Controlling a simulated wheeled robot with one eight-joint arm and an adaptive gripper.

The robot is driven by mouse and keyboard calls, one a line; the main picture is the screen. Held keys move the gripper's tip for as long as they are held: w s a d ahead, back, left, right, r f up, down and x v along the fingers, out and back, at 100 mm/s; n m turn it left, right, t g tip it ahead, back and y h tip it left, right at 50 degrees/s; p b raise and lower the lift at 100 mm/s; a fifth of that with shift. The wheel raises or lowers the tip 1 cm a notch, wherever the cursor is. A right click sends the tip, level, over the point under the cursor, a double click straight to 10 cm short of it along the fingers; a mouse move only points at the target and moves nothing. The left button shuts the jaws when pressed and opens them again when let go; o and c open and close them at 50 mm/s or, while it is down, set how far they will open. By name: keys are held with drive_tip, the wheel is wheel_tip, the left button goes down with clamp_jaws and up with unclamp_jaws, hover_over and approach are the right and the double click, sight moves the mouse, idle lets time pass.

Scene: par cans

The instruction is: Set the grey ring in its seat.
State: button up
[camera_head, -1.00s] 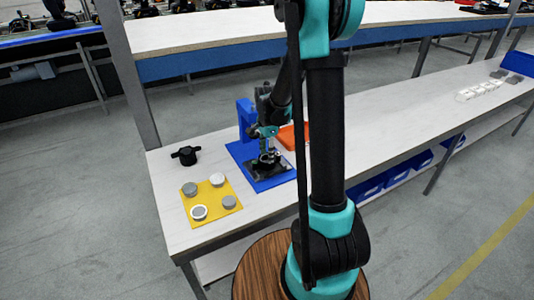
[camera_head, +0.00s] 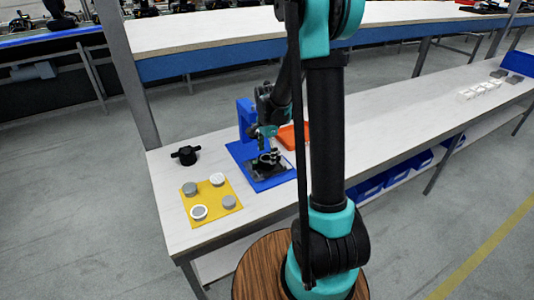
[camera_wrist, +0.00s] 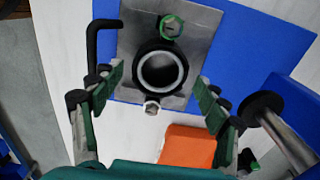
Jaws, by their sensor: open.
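A light grey ring (camera_wrist: 181,73) shows inside a round black housing (camera_wrist: 140,67) on a grey metal plate (camera_wrist: 200,22) in the wrist view. It looks roughly centred in the housing; I cannot tell how deep it sits. A bolt with a green surround (camera_wrist: 171,26) and a pale hex bolt (camera_wrist: 152,107) stand on either side of the housing. My gripper (camera_wrist: 160,76) is open, its green-padded fingers apart on both sides of the housing with nothing between them. In the head view my gripper (camera_head: 269,154) is over the plate and partly hides the housing.
A blue base (camera_head: 240,151) with an upright blue stand (camera_head: 245,115) carries the plate. An orange tray (camera_head: 287,136) lies behind. A yellow mat (camera_head: 209,197) with several round grey and white pieces and a black handled part (camera_head: 185,155) are to the left.

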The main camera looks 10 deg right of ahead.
drive_tip(key=shift+r, duration=0.1)
wheel_tip(320, 180, up, 12)
idle(0.6)
